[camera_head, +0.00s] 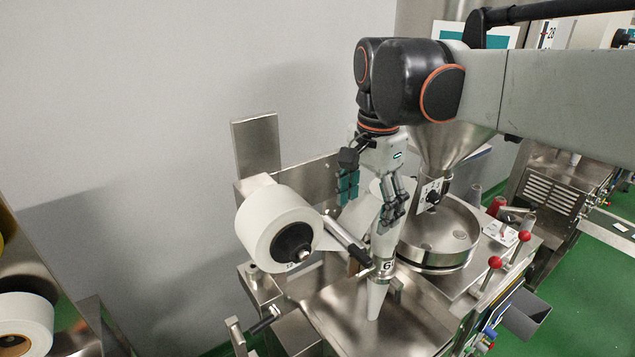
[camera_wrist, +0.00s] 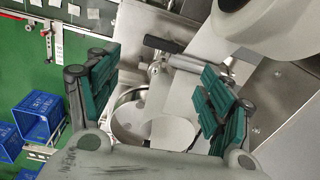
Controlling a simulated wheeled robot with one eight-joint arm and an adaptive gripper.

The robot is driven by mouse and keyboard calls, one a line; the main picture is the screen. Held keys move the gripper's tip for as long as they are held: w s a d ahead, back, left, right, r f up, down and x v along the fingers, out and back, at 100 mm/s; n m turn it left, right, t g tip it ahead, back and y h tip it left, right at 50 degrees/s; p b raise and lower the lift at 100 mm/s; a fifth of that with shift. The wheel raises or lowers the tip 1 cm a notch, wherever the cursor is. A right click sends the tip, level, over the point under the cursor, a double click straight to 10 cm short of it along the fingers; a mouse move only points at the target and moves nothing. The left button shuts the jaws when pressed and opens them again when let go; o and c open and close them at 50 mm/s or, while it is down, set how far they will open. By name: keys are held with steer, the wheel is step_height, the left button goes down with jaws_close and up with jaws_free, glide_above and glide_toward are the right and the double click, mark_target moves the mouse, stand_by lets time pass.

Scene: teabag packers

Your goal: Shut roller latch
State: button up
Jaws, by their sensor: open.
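The likely roller latch is a lever with a black handle (camera_head: 345,240) beside the white paper roll (camera_head: 262,225). In the wrist view a black handle (camera_wrist: 163,44) lies ahead of my fingers, joined to a metal bracket. I cannot tell whether the latch is shut. My gripper (camera_head: 370,196) points down above and behind the lever, with its fingers spread and nothing between them. In the wrist view its green-padded fingers (camera_wrist: 160,70) stand either side of the handle, which looks beyond them and apart. The roll also shows at the top right of the wrist view (camera_wrist: 255,28).
A forming tube marked 6 (camera_head: 384,245) and a round steel drum (camera_head: 440,235) stand close to my gripper. A steel hopper (camera_head: 440,150) rises behind. Red-knobbed levers (camera_head: 525,237) are at right. Blue crates (camera_wrist: 38,115) sit on the green floor.

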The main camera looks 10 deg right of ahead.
mark_target(361, 252)
steer(key=shift+m, duration=0.4)
steer(key=f, duration=0.7)
steer(key=w+f+p, duration=0.1)
steer(key=f, duration=0.3)
steer(key=shift+f, duration=0.35)
steer(key=c, duration=1.1)
